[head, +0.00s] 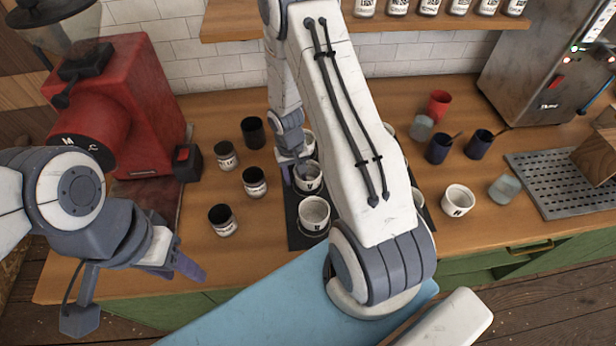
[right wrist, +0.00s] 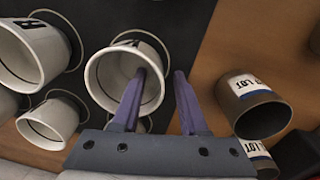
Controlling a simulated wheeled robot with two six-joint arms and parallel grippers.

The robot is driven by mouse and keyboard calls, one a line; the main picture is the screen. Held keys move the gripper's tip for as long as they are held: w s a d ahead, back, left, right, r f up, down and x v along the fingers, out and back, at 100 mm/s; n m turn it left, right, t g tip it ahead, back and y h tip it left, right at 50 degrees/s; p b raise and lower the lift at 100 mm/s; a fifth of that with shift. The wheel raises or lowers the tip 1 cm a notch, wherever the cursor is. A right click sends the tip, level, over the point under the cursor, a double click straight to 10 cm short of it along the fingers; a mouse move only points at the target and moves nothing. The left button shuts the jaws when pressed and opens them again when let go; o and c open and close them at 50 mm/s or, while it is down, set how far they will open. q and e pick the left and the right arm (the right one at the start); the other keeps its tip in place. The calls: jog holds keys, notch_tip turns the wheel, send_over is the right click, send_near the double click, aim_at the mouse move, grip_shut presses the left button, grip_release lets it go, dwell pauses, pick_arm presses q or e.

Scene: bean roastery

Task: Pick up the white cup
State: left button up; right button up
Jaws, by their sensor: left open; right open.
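Several white cups with dark marks stand on a dark mat (head: 299,240). One white cup (head: 308,187) is right below my right gripper (head: 297,168) in the head view. In the right wrist view, my right gripper (right wrist: 161,75) is open. One finger overlaps the mouth of a white cup (right wrist: 103,78); the other is to the right of that cup. I cannot tell whether they touch. Another white cup (head: 314,214) stands nearer the front, and one (head: 458,201) stands alone to the right. My left gripper (head: 140,290) is open and empty at the lower left, away from the cups.
Several dark-topped jars (head: 222,220) stand left of the mat. A red grinder (head: 130,110) is at the left. Dark blue cups (head: 440,147), a red cup (head: 438,104) and a drip tray (head: 560,185) are at the right. My right arm hides part of the mat.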

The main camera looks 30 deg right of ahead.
grip_shut()
dwell(1.3)
